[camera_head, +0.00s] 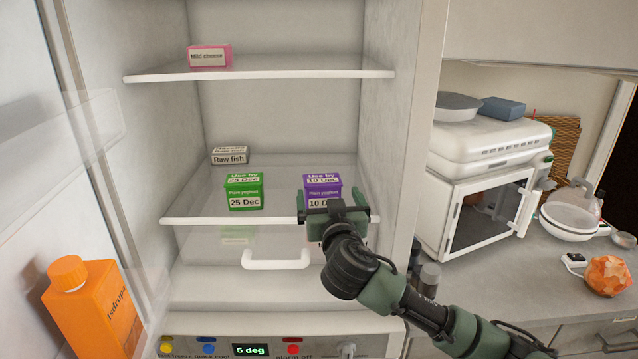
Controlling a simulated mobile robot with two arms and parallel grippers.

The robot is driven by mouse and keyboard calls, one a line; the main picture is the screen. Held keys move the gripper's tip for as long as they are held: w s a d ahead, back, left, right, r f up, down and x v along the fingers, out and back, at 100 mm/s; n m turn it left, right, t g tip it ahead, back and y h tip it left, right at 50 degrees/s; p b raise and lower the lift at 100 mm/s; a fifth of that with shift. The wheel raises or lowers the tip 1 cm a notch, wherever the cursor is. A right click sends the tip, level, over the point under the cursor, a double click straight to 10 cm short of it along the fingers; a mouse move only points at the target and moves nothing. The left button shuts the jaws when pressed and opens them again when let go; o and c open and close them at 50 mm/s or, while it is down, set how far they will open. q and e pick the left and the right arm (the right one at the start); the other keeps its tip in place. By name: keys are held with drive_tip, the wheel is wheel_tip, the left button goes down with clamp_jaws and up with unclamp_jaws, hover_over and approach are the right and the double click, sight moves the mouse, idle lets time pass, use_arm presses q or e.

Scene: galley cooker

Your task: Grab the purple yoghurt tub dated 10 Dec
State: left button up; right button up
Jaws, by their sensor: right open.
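The purple yoghurt tub (322,187), labelled 10 Dec, stands upright on the lower glass shelf of the open fridge, toward its right side. My right gripper (333,203) is open in front of the tub's lower part and hides some of its date label. I cannot tell whether the fingers touch the tub. A green yoghurt tub (244,191), labelled 25 Dec, stands on the same shelf to the left, apart from the gripper. My left gripper is not in view.
A raw fish box (230,156) sits behind the green tub. A mild cheese box (210,57) is on the upper shelf (270,75). An orange bottle (90,305) stands at the door side. A drawer handle (276,260) lies below the shelf. The fridge's right wall is close to my arm.

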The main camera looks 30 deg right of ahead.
sight(326, 184)
drive_tip(key=shift+w+d+r, duration=0.3)
drive_tip(key=shift+w+r, duration=0.15)
drive_tip(key=shift+r, duration=0.05)
drive_tip(key=shift+w+r+p, duration=0.3)
drive_tip(key=shift+r+p, duration=0.2)
drive_tip(key=shift+p, duration=0.15)
drive_tip(key=shift+w+d+p, duration=0.2)
drive_tip(key=shift+w+p, duration=0.2)
drive_tip(key=shift+w, duration=0.2)
drive_tip(key=w, duration=0.1)
drive_tip(key=w+d+p, duration=0.1)
drive_tip(key=shift+w+f, duration=0.35)
drive_tip(key=shift+f, duration=0.05)
drive_tip(key=shift+w+d+f, duration=0.1)
drive_tip(key=shift+w+d, duration=0.1)
drive_tip(key=shift+w, duration=0.25)
drive_tip(key=c, duration=1.7)
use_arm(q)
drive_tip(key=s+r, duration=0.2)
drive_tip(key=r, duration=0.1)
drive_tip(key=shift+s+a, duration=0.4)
